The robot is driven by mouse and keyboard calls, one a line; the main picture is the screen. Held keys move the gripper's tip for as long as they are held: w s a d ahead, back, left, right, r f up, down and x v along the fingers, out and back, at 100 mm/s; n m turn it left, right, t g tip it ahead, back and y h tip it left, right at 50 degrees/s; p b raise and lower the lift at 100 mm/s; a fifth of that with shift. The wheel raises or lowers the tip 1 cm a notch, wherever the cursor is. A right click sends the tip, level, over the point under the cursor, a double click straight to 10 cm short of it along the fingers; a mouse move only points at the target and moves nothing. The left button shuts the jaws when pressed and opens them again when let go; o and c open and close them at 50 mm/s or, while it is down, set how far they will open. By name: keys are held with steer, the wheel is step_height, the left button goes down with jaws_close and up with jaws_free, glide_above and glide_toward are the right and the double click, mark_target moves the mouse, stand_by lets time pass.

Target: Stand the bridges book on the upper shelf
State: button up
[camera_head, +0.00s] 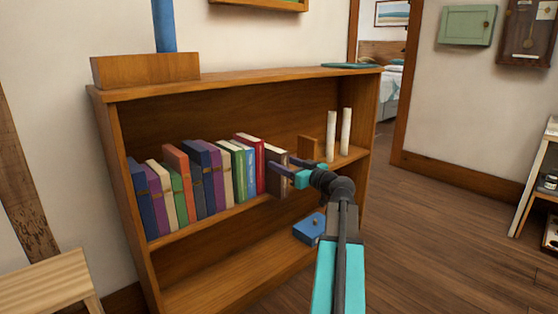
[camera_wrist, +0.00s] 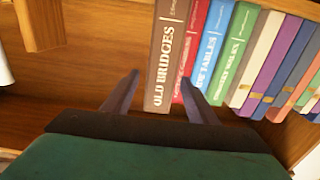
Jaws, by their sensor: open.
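The brown bridges book (camera_head: 276,168), its spine reading "OLD BRIDGES" in the wrist view (camera_wrist: 167,55), stands upright at the right end of the book row in the head view. It is on the upper shelf (camera_head: 215,216) of the wooden bookcase, beside a red book (camera_head: 250,160). My gripper (camera_head: 290,167) is in front of the book with its jaws open. In the wrist view, the open fingers (camera_wrist: 157,95) point toward the shelf, with the lower spine between them, closer to the right finger. The book appears free of the grip; finger contact is unclear.
A wooden block (camera_head: 307,148) and two white cylinders (camera_head: 338,133) stand right of the book, with a gap between. Several books (camera_head: 190,185) fill the left. A blue box (camera_head: 309,229) sits on the lower shelf.

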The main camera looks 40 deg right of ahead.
steer(key=s+p, duration=0.3)
steer(key=s, duration=0.7)
steer(key=shift+a, duration=0.35)
steer(key=shift+s, duration=0.1)
steer(key=s+b, duration=0.2)
steer(key=s, duration=0.5)
steer(key=shift+a, duration=0.2)
stand_by(0.4)
steer(key=shift+w, duration=0.15)
stand_by(0.3)
